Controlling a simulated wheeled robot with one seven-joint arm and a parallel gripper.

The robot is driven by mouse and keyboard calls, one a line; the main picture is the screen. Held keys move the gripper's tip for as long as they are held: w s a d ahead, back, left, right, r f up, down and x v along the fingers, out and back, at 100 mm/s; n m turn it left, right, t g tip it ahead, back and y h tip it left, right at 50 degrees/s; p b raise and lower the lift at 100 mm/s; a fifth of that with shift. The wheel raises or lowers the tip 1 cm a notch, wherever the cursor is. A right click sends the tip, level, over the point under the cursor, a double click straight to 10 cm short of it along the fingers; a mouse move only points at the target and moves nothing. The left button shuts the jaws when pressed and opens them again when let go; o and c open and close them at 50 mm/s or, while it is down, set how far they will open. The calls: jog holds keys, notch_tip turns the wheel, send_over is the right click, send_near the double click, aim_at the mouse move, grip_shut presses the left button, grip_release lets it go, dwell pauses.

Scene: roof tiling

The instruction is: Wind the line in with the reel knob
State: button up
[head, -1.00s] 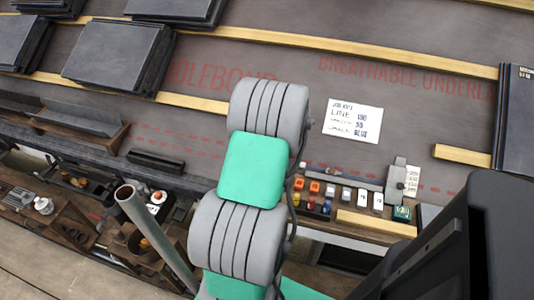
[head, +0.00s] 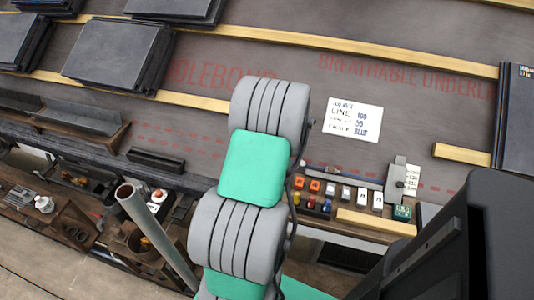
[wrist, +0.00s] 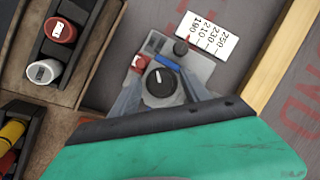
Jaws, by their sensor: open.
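In the wrist view a dark round knob (wrist: 161,87) with a white mark sits on a grey block-like device (wrist: 200,68). I cannot tell for sure that it is the reel knob. My gripper (wrist: 162,97) is open, with its grey-blue fingers on either side of the knob. Whether they touch it is unclear. A smaller black knob (wrist: 181,47), a red piece (wrist: 140,63) and a blue strip are beside it. No line can be made out. In the head view my arm hides the gripper.
A white number card (wrist: 211,30) lies beside the device. A wooden batten (wrist: 268,65) runs along the right. Red and white canisters (wrist: 60,31) stand in a rack at the left. In the head view a written card (head: 353,119) and stacked dark slates (head: 118,52) lie on the underlay.

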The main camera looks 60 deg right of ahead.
jog(key=p+v, duration=0.1)
jog(key=v, duration=0.7)
jog(key=shift+w, duration=0.1)
